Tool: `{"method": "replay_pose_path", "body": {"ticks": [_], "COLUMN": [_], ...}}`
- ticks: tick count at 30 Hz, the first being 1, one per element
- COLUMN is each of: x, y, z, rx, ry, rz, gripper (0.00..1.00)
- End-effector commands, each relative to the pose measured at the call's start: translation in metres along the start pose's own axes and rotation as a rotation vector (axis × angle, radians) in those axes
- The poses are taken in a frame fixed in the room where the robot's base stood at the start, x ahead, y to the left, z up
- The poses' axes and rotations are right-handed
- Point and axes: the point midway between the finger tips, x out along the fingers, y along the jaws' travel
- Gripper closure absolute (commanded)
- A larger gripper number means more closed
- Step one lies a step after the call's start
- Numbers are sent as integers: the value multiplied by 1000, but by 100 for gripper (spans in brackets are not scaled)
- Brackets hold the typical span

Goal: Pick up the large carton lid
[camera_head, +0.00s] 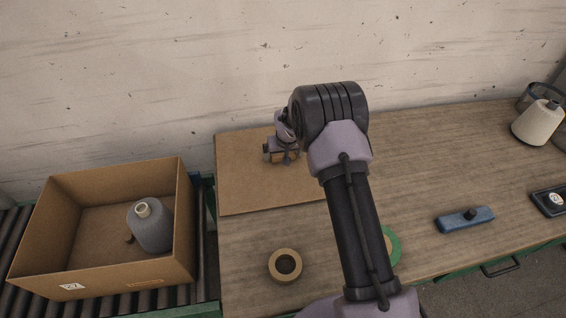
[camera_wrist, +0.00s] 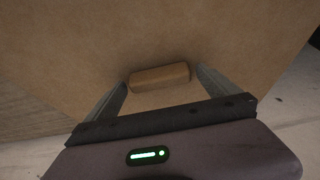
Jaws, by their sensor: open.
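The large carton lid (camera_head: 250,190) is a flat brown cardboard sheet lying on the left back part of the wooden table. It fills most of the wrist view (camera_wrist: 220,45). A small tan raised grip block (camera_wrist: 160,77) sits on the lid. My gripper (camera_head: 283,155) is above the lid, partly hidden by my arm in the head view. In the wrist view my gripper (camera_wrist: 160,88) is open, with one finger on each side of the block. I cannot tell whether the fingers touch the block.
A wall (camera_head: 200,70) rises behind.

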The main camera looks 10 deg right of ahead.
Motion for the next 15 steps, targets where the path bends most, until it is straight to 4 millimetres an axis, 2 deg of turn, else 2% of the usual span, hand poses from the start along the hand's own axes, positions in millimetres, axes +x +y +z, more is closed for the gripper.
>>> {"method": "replay_pose_path", "body": {"ticks": [5, 15], "x": [-1, -1], "y": [0, 0], "z": [-1, -1], "rx": [0, 0], "ry": [1, 0], "rz": [0, 0], "gripper": [0, 66]}}
